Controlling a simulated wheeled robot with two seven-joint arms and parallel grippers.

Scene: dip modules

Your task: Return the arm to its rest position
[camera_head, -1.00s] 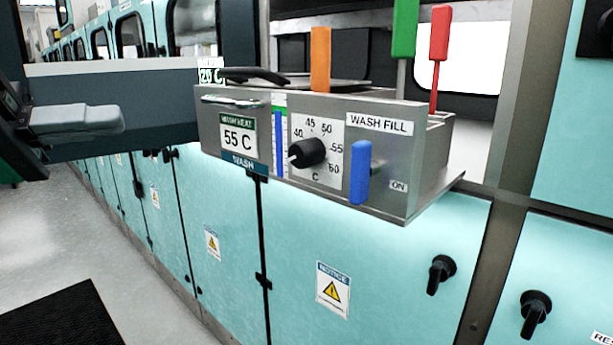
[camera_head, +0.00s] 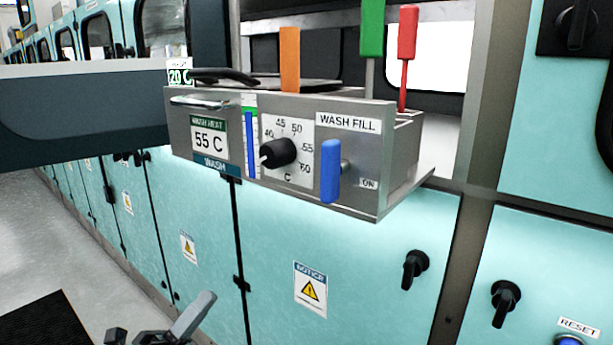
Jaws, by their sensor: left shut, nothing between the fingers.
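My left gripper (camera_head: 192,318) shows at the bottom edge, left of centre, as a grey finger with black parts beside it. It is shut and empty, low in front of the teal cabinets and apart from the control box. Most of it and its arm are cut off by the frame. My right gripper is not in view.
A grey control box (camera_head: 360,190) juts out, with a black dial (camera_head: 278,153), a blue lever (camera_head: 330,171) and a "55 C" display (camera_head: 209,139). Orange (camera_head: 289,60), green (camera_head: 373,28) and red (camera_head: 407,32) handles rise behind it. Black knobs (camera_head: 415,268) stick out of the teal doors.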

